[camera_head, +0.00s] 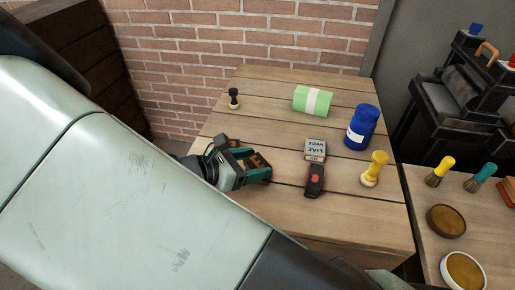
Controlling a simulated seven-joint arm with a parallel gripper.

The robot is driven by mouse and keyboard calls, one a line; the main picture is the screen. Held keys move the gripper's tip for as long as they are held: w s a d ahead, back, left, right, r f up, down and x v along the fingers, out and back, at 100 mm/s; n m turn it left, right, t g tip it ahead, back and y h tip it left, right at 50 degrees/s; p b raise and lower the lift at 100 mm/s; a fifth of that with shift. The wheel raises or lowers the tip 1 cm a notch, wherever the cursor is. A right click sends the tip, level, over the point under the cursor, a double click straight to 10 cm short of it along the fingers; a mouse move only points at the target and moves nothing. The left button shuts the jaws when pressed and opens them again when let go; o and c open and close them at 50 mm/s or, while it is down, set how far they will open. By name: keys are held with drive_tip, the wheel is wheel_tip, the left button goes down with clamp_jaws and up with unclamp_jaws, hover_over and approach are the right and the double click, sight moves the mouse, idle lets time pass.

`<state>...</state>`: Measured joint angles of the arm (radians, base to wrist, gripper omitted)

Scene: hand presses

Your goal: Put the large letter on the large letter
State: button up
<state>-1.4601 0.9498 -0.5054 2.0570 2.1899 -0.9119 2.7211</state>
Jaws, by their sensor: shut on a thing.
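My gripper (258,164), dark with teal fingers, is at the left-middle of the table, low over the boards. Its fingers are shut on a small brown block (258,160), mostly hidden between them. Another small brown patch (235,143) shows just behind the far finger; I cannot tell whether it is a separate block. No letter face can be made out on either brown piece. I cannot tell whether the held block touches the table.
Right of my gripper lie a grey lettered block (315,149) and a black-and-red item (315,180). A press stands far right.

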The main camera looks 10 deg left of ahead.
drive_tip(key=shift+f, duration=0.55)
drive_tip(key=o, duration=1)
drive_tip(key=v, duration=1.2)
drive_tip(key=shift+r, duration=0.1)
